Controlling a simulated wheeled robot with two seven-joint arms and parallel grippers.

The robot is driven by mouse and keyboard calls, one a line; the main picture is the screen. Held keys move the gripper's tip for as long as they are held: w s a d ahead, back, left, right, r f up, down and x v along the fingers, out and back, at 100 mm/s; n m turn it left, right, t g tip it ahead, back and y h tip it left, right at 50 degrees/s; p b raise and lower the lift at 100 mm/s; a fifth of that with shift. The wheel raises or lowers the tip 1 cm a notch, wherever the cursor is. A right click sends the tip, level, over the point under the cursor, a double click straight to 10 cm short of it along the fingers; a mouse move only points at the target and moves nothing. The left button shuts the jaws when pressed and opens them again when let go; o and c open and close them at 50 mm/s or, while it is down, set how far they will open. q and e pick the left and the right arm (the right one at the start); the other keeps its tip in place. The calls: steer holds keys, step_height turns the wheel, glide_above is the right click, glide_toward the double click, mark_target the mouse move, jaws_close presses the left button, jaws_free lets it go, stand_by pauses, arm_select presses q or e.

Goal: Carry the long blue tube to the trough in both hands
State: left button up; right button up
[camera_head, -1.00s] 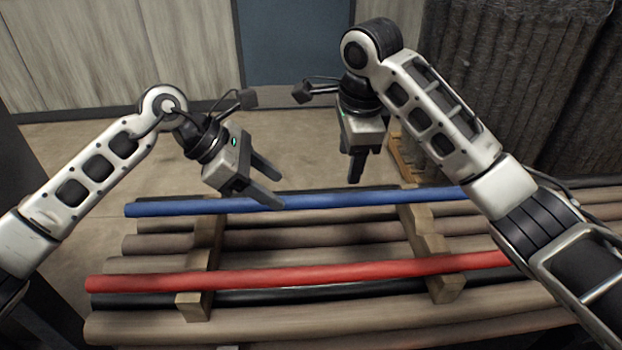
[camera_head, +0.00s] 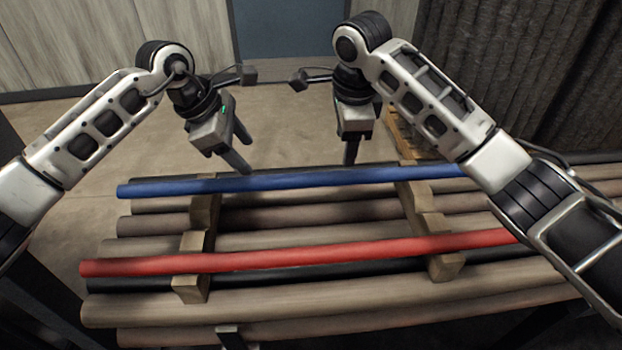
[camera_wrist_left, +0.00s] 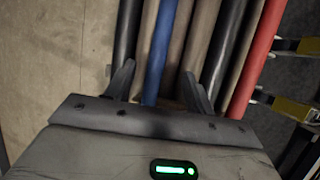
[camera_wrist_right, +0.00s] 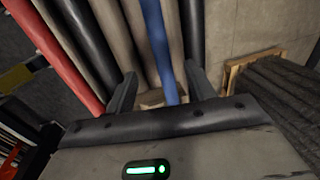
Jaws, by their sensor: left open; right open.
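The long blue tube (camera_head: 300,180) lies across the far side of a stack of tubes, resting on wooden cross-pieces. My left gripper (camera_head: 240,165) is open above the tube's left part. In the left wrist view the blue tube (camera_wrist_left: 160,50) runs between the spread fingers (camera_wrist_left: 158,85). My right gripper (camera_head: 351,155) is open near the tube, further right. In the right wrist view the blue tube (camera_wrist_right: 157,40) passes between its open fingers (camera_wrist_right: 160,85). Neither gripper is closed on it. I cannot make out the trough.
A red tube (camera_head: 300,256) lies parallel on the near side, with brown and black tubes among and below. Wooden cross-pieces (camera_head: 192,270) stand up between them. A pallet (camera_head: 400,130) and dark upright bundle (camera_head: 540,80) are behind right. Bare floor lies behind left.

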mark_target(269, 178)
arm_select(q)
steer(key=x, duration=1)
steer(key=shift+f, duration=0.2)
arm_select(e)
steer(key=f, duration=0.3)
steer(key=w+f, duration=0.1)
steer(key=f, duration=0.2)
steer(key=w+f, duration=0.1)
steer(key=f, duration=0.3)
arm_select(q)
steer(key=shift+c, duration=0.3)
arm_select(e)
steer(key=shift+c, duration=0.3)
arm_select(q)
jaws_close()
arm_select(e)
jaws_close()
arm_select(q)
steer(key=shift+r, duration=0.1)
